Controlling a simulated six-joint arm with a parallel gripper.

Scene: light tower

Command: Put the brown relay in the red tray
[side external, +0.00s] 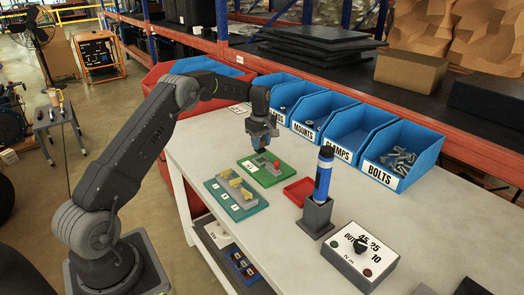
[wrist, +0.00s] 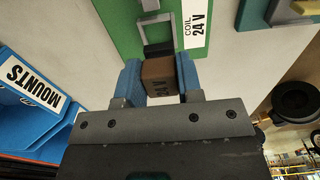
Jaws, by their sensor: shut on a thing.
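My gripper (wrist: 160,78) is shut on the brown relay (wrist: 161,77), which sits between the two blue fingers in the wrist view and bears a dark "24 V" mark. In the side view my gripper (side external: 262,147) is above the back of the green board (side external: 245,164). The relay is too small to make out there. The red tray (side external: 301,191) lies on the table, right of the green board, and looks empty.
A teal board (side external: 222,207) with yellow parts lies in front of the green board. A grey holder (side external: 317,217) with a blue cylinder stands beside the tray. A dial box (side external: 360,257) is farther right. Blue bins (side external: 400,157) line the back edge.

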